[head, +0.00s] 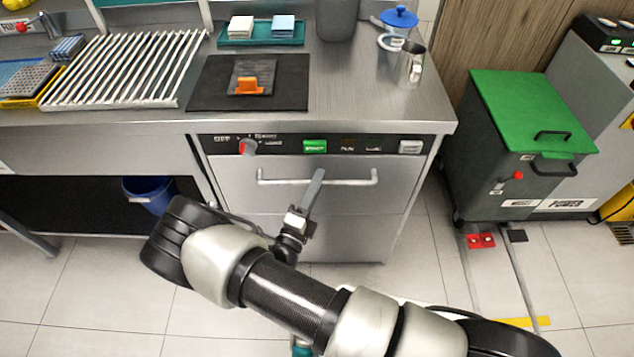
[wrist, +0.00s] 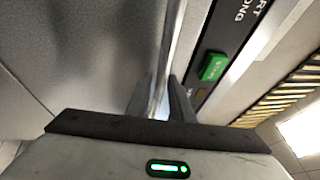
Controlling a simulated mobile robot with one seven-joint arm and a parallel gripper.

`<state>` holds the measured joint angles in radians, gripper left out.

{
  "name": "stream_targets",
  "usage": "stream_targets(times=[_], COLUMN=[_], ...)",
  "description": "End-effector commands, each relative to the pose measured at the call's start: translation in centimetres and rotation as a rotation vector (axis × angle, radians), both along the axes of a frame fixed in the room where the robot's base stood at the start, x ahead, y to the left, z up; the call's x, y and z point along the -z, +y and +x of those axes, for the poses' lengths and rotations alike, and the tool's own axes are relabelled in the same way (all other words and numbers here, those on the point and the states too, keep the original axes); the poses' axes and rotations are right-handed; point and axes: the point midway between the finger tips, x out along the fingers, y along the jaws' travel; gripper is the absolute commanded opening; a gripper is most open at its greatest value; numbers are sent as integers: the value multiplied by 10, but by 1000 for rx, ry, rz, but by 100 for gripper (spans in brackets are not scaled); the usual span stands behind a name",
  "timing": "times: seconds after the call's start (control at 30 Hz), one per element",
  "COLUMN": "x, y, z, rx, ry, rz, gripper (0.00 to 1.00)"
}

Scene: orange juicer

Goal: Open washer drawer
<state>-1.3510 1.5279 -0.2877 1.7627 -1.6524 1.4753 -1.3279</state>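The washer (head: 340,225) stands under the steel counter, with a grey front and a dark control strip. Its drawer front (head: 230,180) looks flush with the body. A horizontal bar handle (head: 350,182) crosses the front; it also shows in the wrist view (wrist: 172,45), running down between the fingers. My gripper (head: 318,175) reaches up to the handle near its middle. In the wrist view my gripper (wrist: 160,95) has one dark finger on each side of the bar. I cannot tell whether the fingers press on it.
The control strip has a red knob (head: 247,147) and a green start button (head: 314,146), which also shows close to the fingers in the wrist view (wrist: 213,67). A green-topped cart (head: 530,110) stands right. A blue bin (head: 150,193) is left. Floor before the washer is clear apart from my arm.

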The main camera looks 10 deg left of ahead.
Motion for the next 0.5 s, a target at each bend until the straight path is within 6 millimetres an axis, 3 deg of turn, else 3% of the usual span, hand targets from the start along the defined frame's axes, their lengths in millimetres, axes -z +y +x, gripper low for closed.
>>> stream_targets(times=[0.27,0.4,0.5], x=[0,0,0], y=[0,0,0], z=[2,1,1], rx=[0,0,-1], ry=[0,0,-1], rz=[0,0,0], gripper=[20,0,0])
